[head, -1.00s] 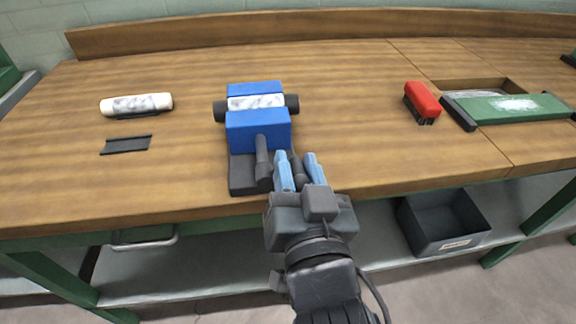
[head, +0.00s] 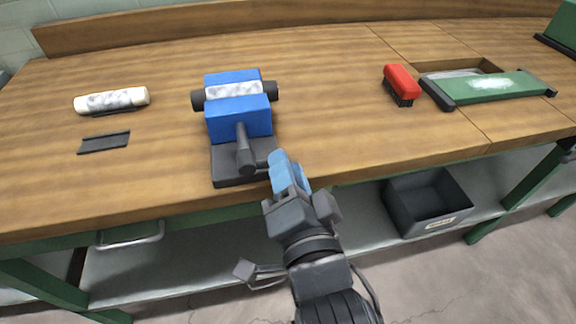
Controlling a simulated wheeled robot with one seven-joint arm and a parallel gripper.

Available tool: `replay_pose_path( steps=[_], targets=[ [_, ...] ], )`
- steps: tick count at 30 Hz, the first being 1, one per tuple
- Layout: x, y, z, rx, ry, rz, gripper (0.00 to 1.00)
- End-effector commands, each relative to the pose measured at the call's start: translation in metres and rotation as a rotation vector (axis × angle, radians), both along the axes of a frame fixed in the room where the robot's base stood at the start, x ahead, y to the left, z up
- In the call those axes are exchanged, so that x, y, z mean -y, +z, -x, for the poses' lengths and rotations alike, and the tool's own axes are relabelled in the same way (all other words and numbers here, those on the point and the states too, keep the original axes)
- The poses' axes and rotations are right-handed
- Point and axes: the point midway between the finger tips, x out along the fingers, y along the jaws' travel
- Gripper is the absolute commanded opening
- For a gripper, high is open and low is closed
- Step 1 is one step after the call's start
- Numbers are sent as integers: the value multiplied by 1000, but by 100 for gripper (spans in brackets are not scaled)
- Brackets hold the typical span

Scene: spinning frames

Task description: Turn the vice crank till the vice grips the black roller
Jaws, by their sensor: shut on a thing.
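The blue vice (head: 238,117) stands on a dark base (head: 228,172) near the bench's front edge. The black roller (head: 198,101) lies across it between the two blue jaws, its dark ends sticking out on both sides. A whitish mottled patch covers its middle. I cannot tell whether the jaws press on it. The dark crank (head: 243,143) hangs down at the vice's front, its handle pointing right. My gripper (head: 284,168), with light blue fingers, is shut on the crank handle at its right end. The fingers hide that end.
A white roller (head: 90,104) with a grey mottled patch and a dark flat strip (head: 104,142) lie on the left. A red brush (head: 401,82) and a green board (head: 500,88) beside a bench recess are on the right. A dark bin (head: 428,203) stands on the shelf below.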

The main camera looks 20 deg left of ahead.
Motion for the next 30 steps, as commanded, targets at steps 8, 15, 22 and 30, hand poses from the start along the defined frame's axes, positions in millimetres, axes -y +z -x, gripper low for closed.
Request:
replay_pose_path(
  steps=[8,15,22,30],
  targets=[
    [-4,-8,4,-29,7,-19,2],
    [-4,-7,4,-28,9,-19,2],
    [-4,-6,3,-24,8,-21,49],
    [-2,-3,3,-19,4,-23,50]
  ],
)
